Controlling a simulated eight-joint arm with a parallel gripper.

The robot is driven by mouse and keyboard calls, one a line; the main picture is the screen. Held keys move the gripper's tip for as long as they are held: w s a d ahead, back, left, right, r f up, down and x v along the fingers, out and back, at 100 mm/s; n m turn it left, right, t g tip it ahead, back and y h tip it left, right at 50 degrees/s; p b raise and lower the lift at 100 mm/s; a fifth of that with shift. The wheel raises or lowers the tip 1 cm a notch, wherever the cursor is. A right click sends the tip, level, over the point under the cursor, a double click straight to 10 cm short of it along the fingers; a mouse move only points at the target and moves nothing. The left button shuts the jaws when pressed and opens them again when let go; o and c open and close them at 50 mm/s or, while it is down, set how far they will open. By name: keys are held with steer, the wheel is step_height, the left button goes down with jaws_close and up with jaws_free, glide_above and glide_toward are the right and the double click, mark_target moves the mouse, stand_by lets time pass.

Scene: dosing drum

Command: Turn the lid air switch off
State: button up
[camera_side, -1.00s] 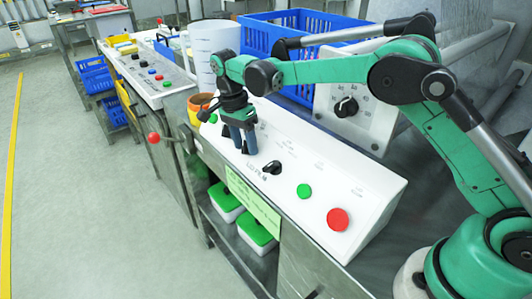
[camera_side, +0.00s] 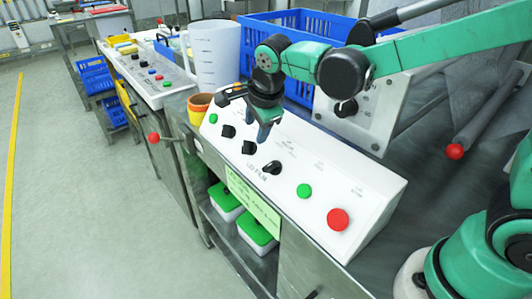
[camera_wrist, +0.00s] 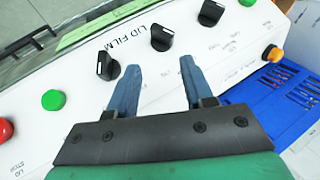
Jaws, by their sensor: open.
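The white sloped panel (camera_side: 365,192) carries three black rotary switches: one at the left (camera_side: 228,131), one in the middle (camera_side: 249,147) and one at the right (camera_side: 272,167). Their small labels are unreadable in the side view, so I cannot tell which is the lid air switch. In the wrist view, large "LID FILM" print lies near the left switch (camera_wrist: 108,66); the other switches are central (camera_wrist: 161,37) and upper right (camera_wrist: 211,12). My gripper (camera_side: 263,138) is open and empty, just above the panel near the middle switch. In the wrist view its fingertips (camera_wrist: 160,66) stop short of the central switch.
Green buttons (camera_side: 304,190) and (camera_side: 213,118) and a red button (camera_side: 338,219) share the panel. Behind stand a white jug (camera_side: 215,60), a blue crate (camera_side: 310,25) and a box with a black dial (camera_side: 346,107).

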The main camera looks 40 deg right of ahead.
steer(key=s+d+r+n, duration=0.1)
steer(key=s+n, duration=0.1)
steer(key=n, duration=0.1)
steer(key=s+d+n, duration=0.1)
steer(key=n, duration=0.1)
steer(key=s+d+r+n+t, duration=0.1)
steer(key=s+n, duration=0.1)
steer(key=n, duration=0.1)
steer(key=shift+s+r+n+y, duration=0.3)
steer(key=shift+s+r, duration=0.05)
steer(key=s+n, duration=0.1)
steer(key=n, duration=0.1)
steer(key=s+d+n, duration=0.1)
steer(key=s+n, duration=0.1)
steer(key=n, duration=0.1)
steer(key=s+n, duration=0.2)
steer(key=shift+s+d+f+n+t, duration=0.1)
steer(key=shift+d+f+n+t, duration=0.05)
steer(key=shift+d+n+t, duration=0.25)
steer(key=shift+s+d+f+n+y, duration=0.15)
steer(key=shift+s+n, duration=0.25)
steer(key=shift+n, duration=0.4)
steer(key=shift+s+f+n+y, duration=0.2)
steer(key=shift+s+n, duration=0.2)
steer(key=shift+n, duration=0.4)
steer(key=shift+t, duration=0.3)
